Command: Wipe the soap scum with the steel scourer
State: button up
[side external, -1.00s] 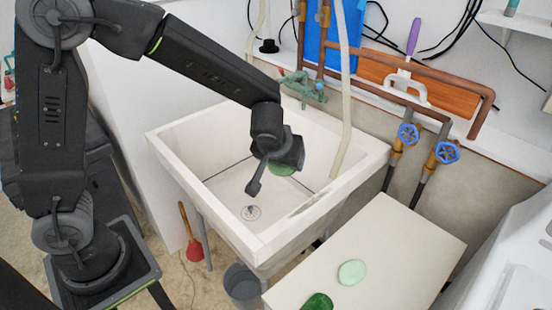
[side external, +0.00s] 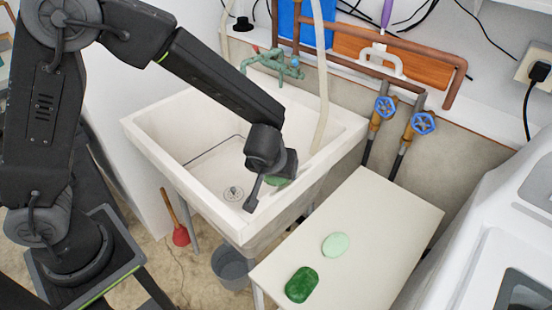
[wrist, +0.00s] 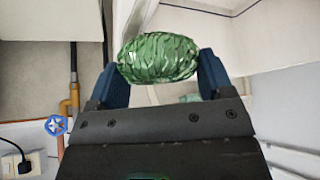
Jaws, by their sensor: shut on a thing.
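My gripper (wrist: 158,75) is shut on the steel scourer (wrist: 158,58), a green, shiny, crinkled oval pad held across both blue fingertips in the wrist view. In the side view a green part of the scourer (side external: 277,181) shows below my gripper (side external: 283,172), by the right-hand rim of the white sink (side external: 150,140). Whether it touches the rim cannot be told. I cannot make out the soap scum now; my gripper and wrist cover part of that rim.
A cream table (side external: 385,225) stands right of the sink, with a pale green oval (side external: 336,245) and a dark green oval pad (side external: 301,285) on it. A teal faucet (side external: 270,65), a hose (side external: 322,90) and blue valves (side external: 384,107) are behind. A bucket (side external: 231,268) stands below.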

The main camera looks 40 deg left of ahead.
aim_at(308, 171)
jog(key=shift+f, duration=0.65)
jog(key=shift+d+f, duration=0.25)
jog(key=shift+d, duration=0.45)
jog(key=shift+c, duration=0.3)
jog(key=shift+d, duration=1.4)
jog(key=shift+w+a, duration=0.1)
jog(key=shift+w, duration=1.5)
jog(key=shift+w+a, duration=0.2)
jog(key=shift+a, duration=1.9)
jog(key=shift+w+d, duration=0.1)
jog(key=shift+w, duration=1.05)
jog(key=shift+w+d, duration=0.35)
jog(key=shift+w, duration=0.1)
jog(key=shift+d, duration=1.55)
jog(key=shift+d+r, duration=0.15)
notch_tip(308, 171, up, 8)
